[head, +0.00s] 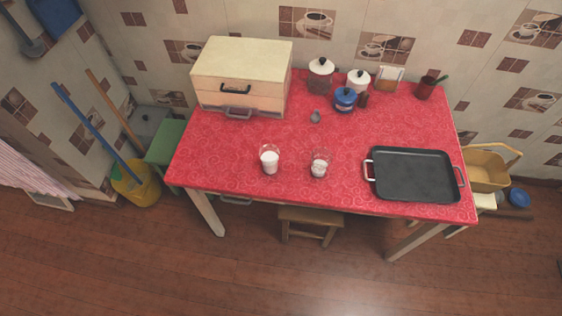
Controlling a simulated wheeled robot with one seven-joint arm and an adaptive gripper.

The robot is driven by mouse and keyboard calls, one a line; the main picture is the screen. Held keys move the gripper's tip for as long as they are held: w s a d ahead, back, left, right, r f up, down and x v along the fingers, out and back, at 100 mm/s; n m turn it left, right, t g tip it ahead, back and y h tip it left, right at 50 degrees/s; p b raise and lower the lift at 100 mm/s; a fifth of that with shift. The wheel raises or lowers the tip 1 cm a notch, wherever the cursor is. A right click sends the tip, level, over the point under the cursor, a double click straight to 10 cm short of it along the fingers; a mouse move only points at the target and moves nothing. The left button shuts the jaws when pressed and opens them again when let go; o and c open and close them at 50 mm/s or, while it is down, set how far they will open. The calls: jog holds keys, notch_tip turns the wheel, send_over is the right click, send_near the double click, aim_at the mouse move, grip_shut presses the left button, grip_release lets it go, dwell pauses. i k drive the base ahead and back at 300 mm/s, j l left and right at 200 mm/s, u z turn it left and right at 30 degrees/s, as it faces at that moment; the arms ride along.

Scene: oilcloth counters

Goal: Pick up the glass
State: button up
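Two clear glasses with white contents stand upright near the front edge of the red table (225,165). The left glass (269,160) looks a little taller and fuller. The right glass (319,165) is shorter, with white in its lower part. A clear gap of table lies between them. I cannot tell which of the two the task means. My gripper is not in view, and nothing touches either glass.
A black tray (415,175) with light handles lies right of the glasses. A bread box (240,78), several jars (320,75) and a dark red cup (425,88) stand behind. A stool (310,216) is under the front edge. The floor in front is clear.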

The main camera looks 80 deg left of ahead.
aim_at(269, 169)
jog(key=u, duration=2.55)
